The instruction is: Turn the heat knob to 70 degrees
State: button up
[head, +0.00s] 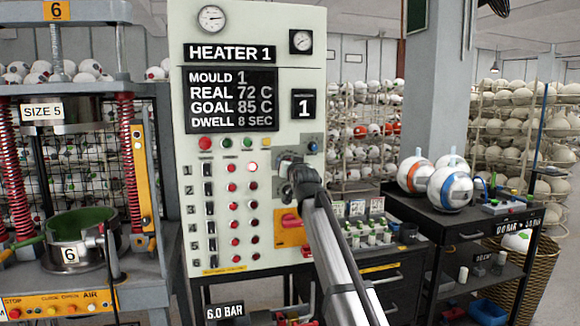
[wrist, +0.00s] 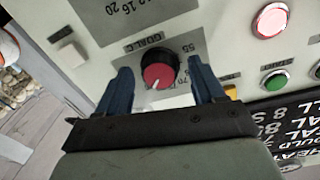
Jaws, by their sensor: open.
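The heat knob (wrist: 158,72) shows in the wrist view as a red-faced black knob with a white pointer line, under a label reading GOAL C. My gripper (wrist: 160,80) is open, with one blue finger on each side of the knob. I cannot tell whether the fingers touch it. In the head view my gripper (head: 284,160) is at the right side of the heater panel (head: 270,130), and it hides the knob there. The panel's display (head: 231,101) reads REAL 72 C and GOAL 85 C.
Lit and unlit buttons, including a green button (wrist: 275,81), are near the knob. A red-and-yellow switch (head: 291,222) is below my gripper. A press (head: 75,190) stands left of the panel. A dark cart (head: 468,225) with balls stands at the right.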

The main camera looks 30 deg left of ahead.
jog(key=c, duration=1.1)
jog(key=shift+o, duration=0.2)
jog(key=shift+d+n+y, duration=0.1)
jog(key=shift+n+y, duration=0.15)
jog(key=shift+n, duration=3.55)
jog(key=shift+d+n+y, duration=0.1)
jog(key=shift+n+y, duration=0.15)
jog(key=shift+n, duration=3.55)
